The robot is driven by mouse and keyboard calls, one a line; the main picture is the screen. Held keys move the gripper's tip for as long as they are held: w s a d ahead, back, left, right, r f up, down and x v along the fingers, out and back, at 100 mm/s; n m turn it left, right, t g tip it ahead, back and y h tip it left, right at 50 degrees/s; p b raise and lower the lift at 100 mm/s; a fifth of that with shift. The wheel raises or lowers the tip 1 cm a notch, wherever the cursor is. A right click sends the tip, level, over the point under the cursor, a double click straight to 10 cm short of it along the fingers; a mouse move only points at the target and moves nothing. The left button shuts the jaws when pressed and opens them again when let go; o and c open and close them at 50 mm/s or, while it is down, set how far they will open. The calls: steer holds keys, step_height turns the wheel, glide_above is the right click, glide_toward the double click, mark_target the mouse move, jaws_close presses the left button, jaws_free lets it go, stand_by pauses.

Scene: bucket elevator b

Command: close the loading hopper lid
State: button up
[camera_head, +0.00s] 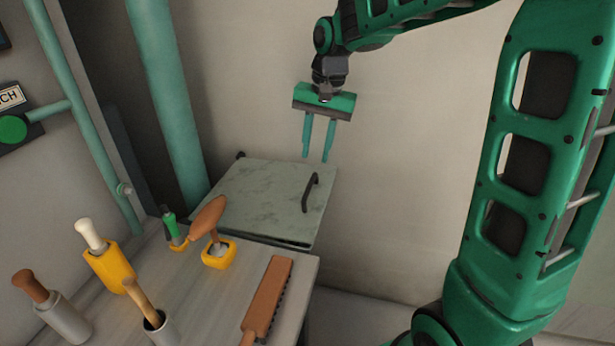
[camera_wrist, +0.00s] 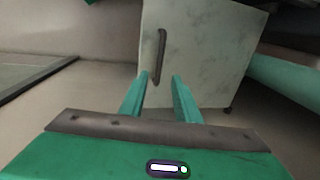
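The loading hopper lid (camera_head: 255,200) is a pale grey-green square panel behind the bench. It looks flat or slightly sloped, with a dark line under its front edge; I cannot tell whether it is fully seated. Its dark bar handle (camera_head: 309,193) is near the right edge. The wrist view shows the lid (camera_wrist: 205,50) with the handle (camera_wrist: 160,55) beyond my fingertips. My gripper (camera_head: 317,158) points down above the lid's right back corner, open and empty, apart from the handle. The hopper body is mostly hidden under the lid.
The bench (camera_head: 200,285) in front holds a brush (camera_head: 268,300), a yellow holder (camera_head: 219,254) with a wooden tool, and several handled tools in cups. A green pipe (camera_head: 168,100) rises at the lid's left. A wall stands behind; space to the lid's right is clear.

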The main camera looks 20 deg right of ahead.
mark_target(310, 182)
steer(key=f, duration=0.8)
steer(key=shift+w+a+f, duration=0.25)
steer(key=shift+w+a, duration=0.05)
steer(key=shift+a, duration=0.1)
jaws_close()
